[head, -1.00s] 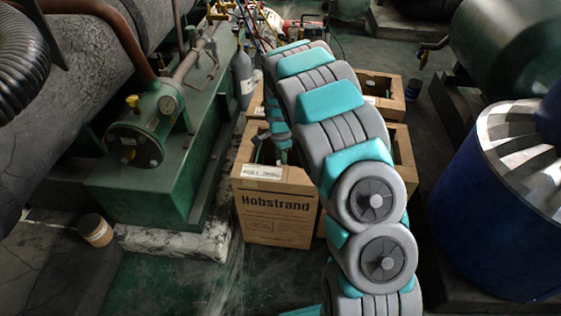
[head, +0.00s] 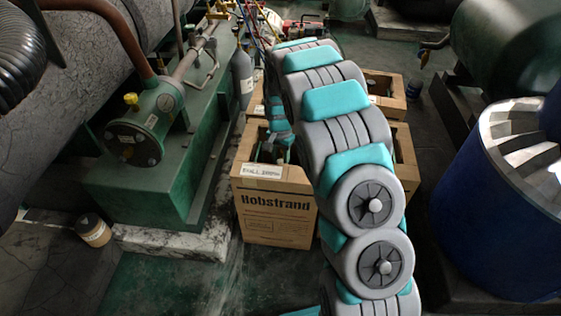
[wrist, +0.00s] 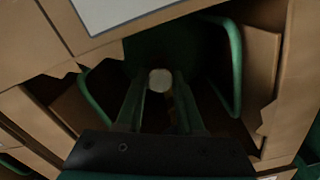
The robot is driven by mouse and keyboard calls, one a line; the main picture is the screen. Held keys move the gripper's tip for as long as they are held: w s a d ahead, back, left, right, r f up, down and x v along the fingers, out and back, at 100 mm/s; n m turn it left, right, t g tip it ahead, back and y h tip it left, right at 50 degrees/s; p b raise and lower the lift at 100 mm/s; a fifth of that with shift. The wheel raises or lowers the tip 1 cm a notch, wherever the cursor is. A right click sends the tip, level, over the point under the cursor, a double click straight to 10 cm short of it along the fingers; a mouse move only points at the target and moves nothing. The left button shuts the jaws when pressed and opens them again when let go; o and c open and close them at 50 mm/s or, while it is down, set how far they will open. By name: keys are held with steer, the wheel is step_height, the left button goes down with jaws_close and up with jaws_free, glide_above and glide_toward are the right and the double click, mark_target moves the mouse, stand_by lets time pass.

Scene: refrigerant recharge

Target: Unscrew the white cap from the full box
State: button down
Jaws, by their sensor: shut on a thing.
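The full box (head: 275,216) is a brown Hobstrand carton with a white label on its top edge, standing open on the floor in the head view. In the wrist view a dark green cylinder with green handles (wrist: 236,65) sits inside the carton. The round white cap (wrist: 160,80) is on top, between the tips of my gripper (wrist: 159,92). My gripper is shut on the cap from above. In the head view my arm reaches over the carton and the fingertips are hidden inside it.
More open cartons (head: 385,100) stand behind and to the right. Green machinery (head: 150,185) with pipes and a gauge is on the left. A grey cylinder (head: 242,75) stands behind the carton. A blue drum (head: 490,225) is at the right. A small tub (head: 95,230) is at the lower left.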

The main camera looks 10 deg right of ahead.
mark_target(280, 161)
steer(key=shift+w+r, duration=0.1)
steer(key=n, duration=0.4)
steer(key=shift+b, duration=0.3)
steer(key=shift+n, duration=1)
steer(key=shift+r, duration=0.1)
steer(key=shift+r, duration=2.35)
steer(key=shift+r, duration=0.1)
